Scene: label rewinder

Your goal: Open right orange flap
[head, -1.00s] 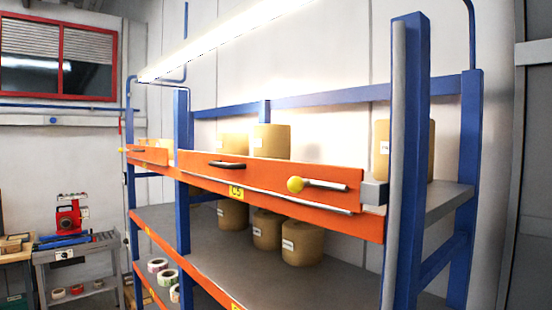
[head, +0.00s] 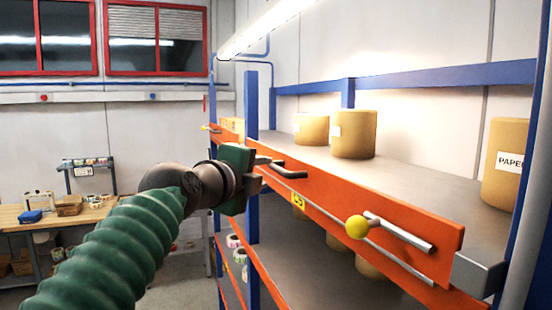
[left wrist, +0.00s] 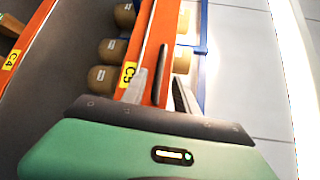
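The right orange flap (head: 335,195) stands upright along the front of the upper shelf. It has a dark bar handle (head: 288,172) near its left end and a yellow knob (head: 357,227) with a silver rod (head: 400,233) at its right end. My left gripper (head: 270,170) is beside the dark handle, at the flap's left end. In the left wrist view, its two fingers (left wrist: 160,95) are apart, with the dark handle (left wrist: 161,62) ahead and roughly in line with the gap. I cannot tell whether a finger touches the flap. My right gripper is not in view.
Brown paper rolls (head: 354,135) stand on the shelf behind the flap. A blue post (head: 252,125) stands behind my left gripper, and another post (head: 530,215) is at the right. A wooden workbench (head: 60,215) is at the far left.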

